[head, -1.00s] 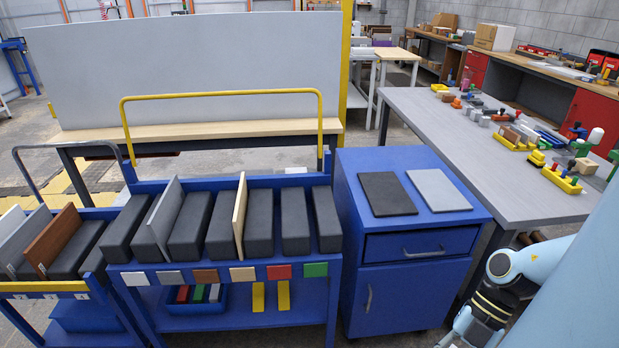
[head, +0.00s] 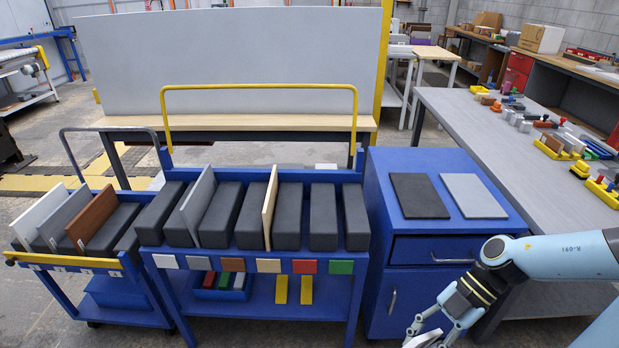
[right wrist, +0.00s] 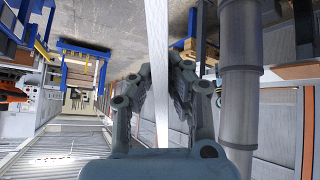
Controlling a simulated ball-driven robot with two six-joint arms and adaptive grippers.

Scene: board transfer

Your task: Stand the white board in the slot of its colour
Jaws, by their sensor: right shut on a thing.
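My right gripper (head: 428,328) is low at the bottom right in the head view, in front of the blue cabinet. It is shut on a thin white board (right wrist: 157,60), seen edge-on between the fingers in the right wrist view; in the head view only a pale bit shows at the bottom edge. The middle blue cart (head: 255,266) has dark blocks with slots between them and coloured labels in front. The white label (head: 166,261) is leftmost, and its slot is empty. A grey board (head: 198,205) and a beige board (head: 270,207) stand in their slots. My left gripper is out of view.
A smaller cart (head: 62,262) at left holds a whitish board (head: 38,215), a grey one and a brown board (head: 91,219). The blue cabinet (head: 450,219) carries a dark and a grey plate. A grey table (head: 500,150) with small items stands at right.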

